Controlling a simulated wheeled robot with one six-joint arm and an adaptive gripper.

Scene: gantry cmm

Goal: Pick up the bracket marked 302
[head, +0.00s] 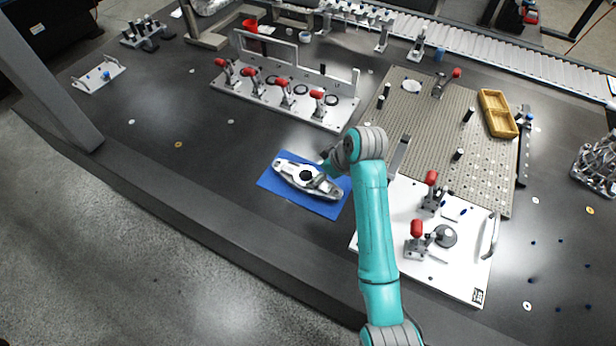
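A silver metal bracket (293,172) with a dark round hole in its middle lies flat on a blue mat (273,184) near the front middle of the table. No number can be read on it at this size. My teal arm reaches up from the bottom of the head view, and my gripper (322,178) is at the bracket's right half, low over it.
A white fixture plate (400,266) with red-handled clamps stands right of my arm. Behind it is a perforated plate (405,90) with a yellow tray (497,113). A fixture with several red clamps (285,103) stands behind the mat. The dark table left of the mat is clear.

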